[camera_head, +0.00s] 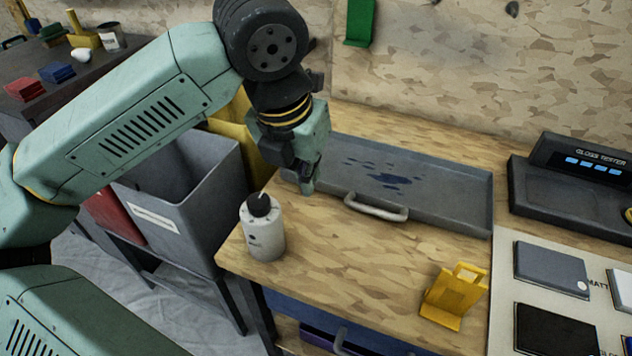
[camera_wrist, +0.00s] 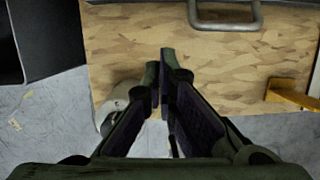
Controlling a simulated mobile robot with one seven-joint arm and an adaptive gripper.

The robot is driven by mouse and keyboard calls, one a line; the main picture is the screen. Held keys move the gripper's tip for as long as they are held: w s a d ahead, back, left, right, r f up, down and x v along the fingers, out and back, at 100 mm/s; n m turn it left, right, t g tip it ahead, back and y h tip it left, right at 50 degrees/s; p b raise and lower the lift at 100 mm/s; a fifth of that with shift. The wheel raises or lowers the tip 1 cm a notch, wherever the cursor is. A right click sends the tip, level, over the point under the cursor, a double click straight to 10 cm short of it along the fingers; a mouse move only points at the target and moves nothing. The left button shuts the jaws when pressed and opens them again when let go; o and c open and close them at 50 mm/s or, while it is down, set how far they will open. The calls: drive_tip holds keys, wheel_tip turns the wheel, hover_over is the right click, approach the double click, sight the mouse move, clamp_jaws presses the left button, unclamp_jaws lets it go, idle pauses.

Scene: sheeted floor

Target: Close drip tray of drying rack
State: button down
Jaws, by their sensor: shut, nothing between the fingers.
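The grey drip tray (camera_head: 440,205) lies on the wooden tabletop, with blue stains on its floor and a pale handle (camera_head: 375,207) on its front edge. The handle also shows at the top of the wrist view (camera_wrist: 228,24). My gripper (camera_head: 307,188) is shut and empty, pointing down just left of the handle, in front of the tray's left part. In the wrist view the closed fingertips (camera_wrist: 167,52) lie over bare wood, below and left of the handle. Part of the tray's left side is hidden behind my gripper. No drying rack frame is clearly visible.
A white bottle with a black cap (camera_head: 262,228) stands at the table's front left. A yellow stand (camera_head: 454,296) is at the front right. A gloss tester (camera_head: 575,185) and sample panels (camera_head: 552,268) sit right.

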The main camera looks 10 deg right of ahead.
sight(347, 146)
drive_tip(key=shift+y, duration=0.3)
drive_tip(key=x, duration=0.3)
drive_tip(key=p+x, duration=0.1)
drive_tip(key=x, duration=0.2)
drive_tip(key=a+x, duration=0.1)
drive_tip(key=x, duration=0.2)
drive_tip(key=shift+w+d+f+p, duration=0.1)
drive_tip(key=shift+d+f+p, duration=0.05)
drive_tip(key=shift+f+p, duration=0.25)
drive_tip(key=w+d, duration=0.1)
drive_tip(key=w+d+p, duration=0.1)
drive_tip(key=shift+w+f+p, duration=0.1)
drive_tip(key=shift+w+p, duration=0.2)
drive_tip(key=shift+w, duration=0.05)
drive_tip(key=shift+w+d+f, duration=0.15)
drive_tip(key=shift+w, duration=0.2)
